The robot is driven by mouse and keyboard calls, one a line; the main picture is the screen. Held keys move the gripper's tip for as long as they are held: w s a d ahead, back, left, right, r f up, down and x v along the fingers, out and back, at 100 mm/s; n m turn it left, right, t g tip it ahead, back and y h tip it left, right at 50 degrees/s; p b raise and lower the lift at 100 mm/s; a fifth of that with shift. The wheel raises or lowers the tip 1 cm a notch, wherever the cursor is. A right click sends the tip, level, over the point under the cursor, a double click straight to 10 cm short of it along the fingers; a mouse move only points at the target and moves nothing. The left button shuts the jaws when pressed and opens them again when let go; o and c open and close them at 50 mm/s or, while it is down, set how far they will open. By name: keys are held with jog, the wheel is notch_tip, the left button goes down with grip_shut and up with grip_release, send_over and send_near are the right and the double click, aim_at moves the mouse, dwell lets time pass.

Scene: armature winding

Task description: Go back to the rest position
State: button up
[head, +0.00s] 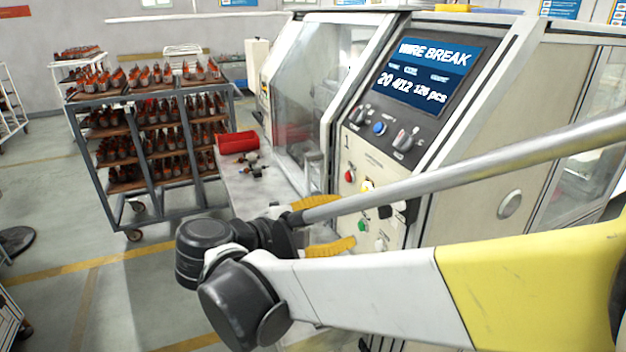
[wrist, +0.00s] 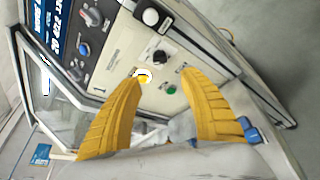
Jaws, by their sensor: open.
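My gripper (head: 345,220) has two curved yellow ribbed fingers. It is open and empty in front of the lower control panel of the winding machine (head: 440,150). In the wrist view my gripper (wrist: 163,76) has its fingers spread on either side of a lit yellow-white button (wrist: 144,76), a black selector (wrist: 159,57) and a green button (wrist: 171,89). I cannot tell whether a fingertip touches the panel. The screen (head: 421,72) reads "WIRE BREAK" and "20 4/12 126 pcs". My arm reaches in from the right and hides part of the machine front.
A worktop (head: 236,187) juts out left of the panel, with a red bin (head: 238,142) and small parts (head: 252,163) on it. A grey rack cart (head: 107,198) with several armatures stands further left. The floor (head: 80,250) at the left front is mostly clear.

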jog(key=s+d+f+m+g+y+b, duration=0.35)
jog(key=s+d+f+m+y, duration=0.3)
jog(key=d+f, duration=0.45)
jog(key=s+a+f+m+t+y+b, duration=0.1)
jog(key=s+f+m+t+y+b, duration=0.1)
jog(key=s+f+m+y, duration=0.3)
jog(key=s+f+m+b, duration=0.1)
jog(key=m, duration=0.3)
jog(key=shift+s+y, duration=0.35)
jog(key=shift+a+t, duration=0.1)
jog(key=shift+t, duration=0.15)
